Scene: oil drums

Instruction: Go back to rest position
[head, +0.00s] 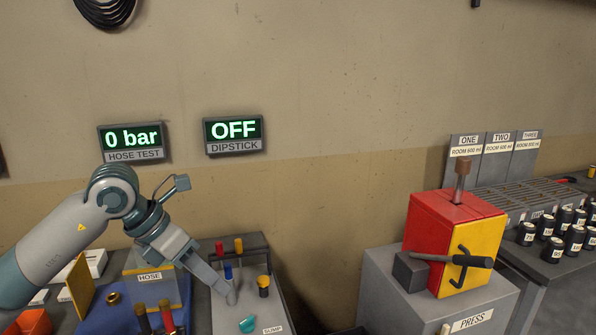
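My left gripper (230,296) reaches in from the left and points down to the right, with its fingertips low over the grey sump bench. The fingers overlap in this view, so I cannot tell whether they are open or shut, and I see nothing clearly held between them. A teal piece (247,324) lies just below and right of the fingertips, apart from them. A black cup with a yellow rim (263,287) stands to their right. My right gripper is not in view.
Red, blue and yellow-topped handles (239,246) stand behind the gripper. A hose box (150,277) is beside it at left. A red and yellow press (455,240) stands on a grey cabinet at right. Several black canisters (553,250) are far right. The space above the bench is clear.

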